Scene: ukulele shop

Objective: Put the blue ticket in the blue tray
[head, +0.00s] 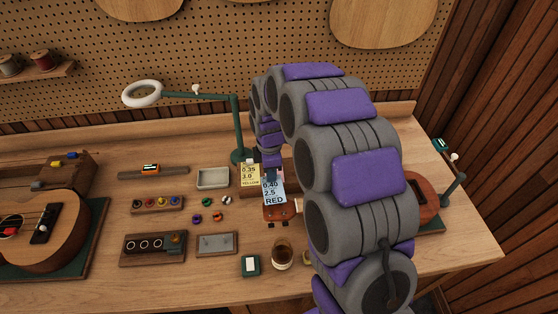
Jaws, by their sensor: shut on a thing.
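The blue ticket (273,190), printed "0.40 2.5 RED", stands upright near the middle of the bench. My arm arches over from the right, and my gripper (271,170) comes down at the ticket's top edge, shut on it. The fingers are small and partly hidden, so their exact hold is unclear. A yellow ticket (250,175) stands close to the left, near a brown wooden block. I cannot pick out a clearly blue tray; a pale shallow tray (212,187) lies left of the tickets, and a grey wood-rimmed tray (234,243) lies nearer the front.
A brown headstock-like piece (280,211) is just below the blue ticket. A green lamp (237,130) stands behind. A glass (282,254) and a dark green box (250,266) stand in front. A ukulele (50,225) lies far left. Small coloured rings lie between the trays.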

